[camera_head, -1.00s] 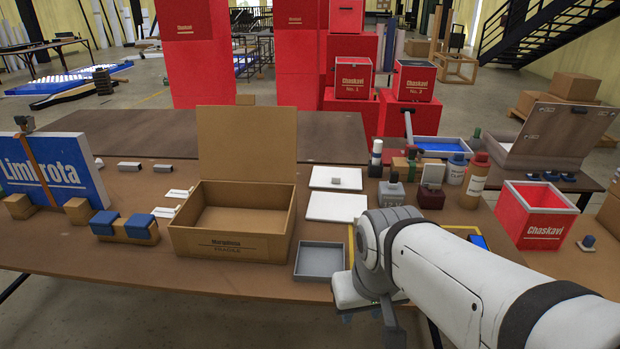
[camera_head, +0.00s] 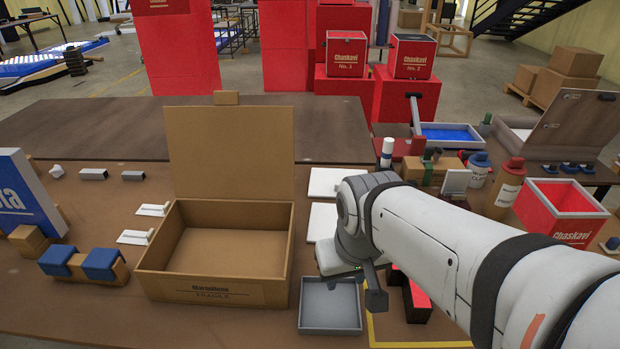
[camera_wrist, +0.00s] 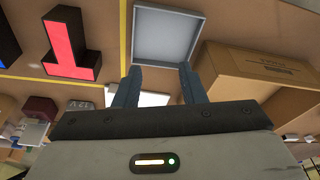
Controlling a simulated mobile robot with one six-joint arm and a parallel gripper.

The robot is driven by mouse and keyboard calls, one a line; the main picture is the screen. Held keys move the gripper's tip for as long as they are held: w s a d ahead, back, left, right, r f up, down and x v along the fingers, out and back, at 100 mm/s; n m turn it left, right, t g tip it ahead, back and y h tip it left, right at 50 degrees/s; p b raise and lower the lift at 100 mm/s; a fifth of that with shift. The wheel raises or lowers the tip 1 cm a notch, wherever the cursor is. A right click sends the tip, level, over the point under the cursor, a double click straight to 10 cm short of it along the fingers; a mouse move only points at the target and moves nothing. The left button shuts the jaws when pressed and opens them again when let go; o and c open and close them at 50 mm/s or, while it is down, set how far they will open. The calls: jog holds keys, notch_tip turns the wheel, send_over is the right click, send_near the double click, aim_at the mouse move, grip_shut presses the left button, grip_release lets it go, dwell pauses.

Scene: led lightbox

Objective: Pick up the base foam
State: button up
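Two flat white slabs lie on the table right of the open cardboard box, a far one (camera_head: 325,181) and a near one (camera_head: 321,221); I cannot tell which, if either, is the base foam. My arm partly covers both in the head view. In the wrist view my gripper (camera_wrist: 160,70) is open, its two grey fingers apart with nothing held between them. Part of a white slab (camera_wrist: 153,99) shows beyond and between the fingers, partly hidden by the gripper body.
The cardboard box (camera_head: 215,290) stands left of my arm, lid upright. A shallow grey tray (camera_head: 330,310) lies at the front, beside a black block with a red face (camera_head: 418,297). Bottles (camera_head: 505,187) and a red open box (camera_head: 570,233) stand right.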

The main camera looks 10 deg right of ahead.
jog(key=shift+o, duration=0.7)
jog(key=shift+w, duration=0.15)
jog(key=shift+o, duration=0.8)
jog(key=w+d+m+g+p, duration=0.1)
jog(key=w+d+p, duration=0.3)
jog(key=w, duration=0.6)
jog(key=shift+w+d+r+m, duration=0.2)
jog(key=shift+w+d+m, duration=0.2)
jog(key=shift+d, duration=0.35)
jog(key=w+d+f+p, duration=0.1)
jog(key=w+d+f, duration=0.1)
jog(key=w, duration=0.1)
jog(key=w+d+f+m+g+p, duration=0.1)
jog(key=w+d+f, duration=0.1)
jog(key=w+d, duration=0.1)
jog(key=w+d+f+m+p, duration=0.1)
jog(key=w+d+f, duration=0.1)
jog(key=w, duration=0.1)
jog(key=shift+d+f+g, duration=0.25)
jog(key=shift+d+g, duration=0.05)
jog(key=shift+d, duration=0.1)
jog(key=shift+d+f, duration=0.15)
jog(key=shift+f, duration=0.2)
jog(key=f, duration=0.2)
jog(key=f+p, duration=0.1)
jog(key=f, duration=0.4)
jog(key=shift+d+f+p, duration=0.25)
jog(key=shift+d+p, duration=0.15)
jog(key=c, duration=1.1)
